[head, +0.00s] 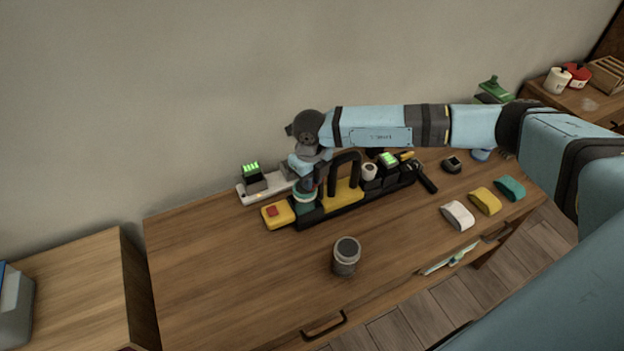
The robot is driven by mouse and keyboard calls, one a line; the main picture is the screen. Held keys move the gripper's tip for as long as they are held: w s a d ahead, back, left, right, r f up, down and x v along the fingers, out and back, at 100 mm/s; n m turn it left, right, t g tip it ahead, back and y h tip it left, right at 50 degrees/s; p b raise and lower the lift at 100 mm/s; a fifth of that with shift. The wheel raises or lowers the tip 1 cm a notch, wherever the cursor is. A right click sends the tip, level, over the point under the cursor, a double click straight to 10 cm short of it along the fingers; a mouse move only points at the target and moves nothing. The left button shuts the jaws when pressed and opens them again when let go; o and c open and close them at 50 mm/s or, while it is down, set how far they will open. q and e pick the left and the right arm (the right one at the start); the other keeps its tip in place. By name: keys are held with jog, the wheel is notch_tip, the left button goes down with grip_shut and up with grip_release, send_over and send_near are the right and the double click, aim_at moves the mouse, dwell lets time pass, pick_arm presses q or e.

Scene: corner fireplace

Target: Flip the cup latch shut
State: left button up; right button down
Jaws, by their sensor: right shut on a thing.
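My right arm reaches in from the right across the back of the wooden desk. Its gripper (307,185) points down at the left part of a long black holder (325,208). It is shut on a small round white-and-teal piece (304,199), partly hidden by the gripper. I cannot tell whether this piece is the cup latch; no other latch can be made out. A dark grey cup-like cylinder (345,256) stands upright on the desk in front of the holder, apart from it. My left gripper is not in view.
The holder has a black handle (346,170), a yellow block with a red button (278,214), a white cylinder (369,172) and a green-lit block (389,162). A white charger (263,188) lies behind. White (457,215), yellow (484,201) and teal (510,188) pieces lie right. Desk front left is clear.

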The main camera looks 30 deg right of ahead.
jog(key=m, duration=0.1)
jog(key=w+m, duration=0.1)
jog(key=shift+a+m+b, duration=0.1)
jog(key=shift+m+b, duration=0.25)
jog(key=shift+m, duration=0.05)
jog(key=shift+w+m, duration=0.3)
jog(key=shift+m, duration=0.5)
jog(key=shift+w, duration=0.1)
jog(key=c, duration=1)
grip_release()
jog(key=shift+c, duration=0.2)
notch_tip(320, 180, up, 14)
jog(key=b, duration=0.1)
jog(key=shift+b, duration=0.4)
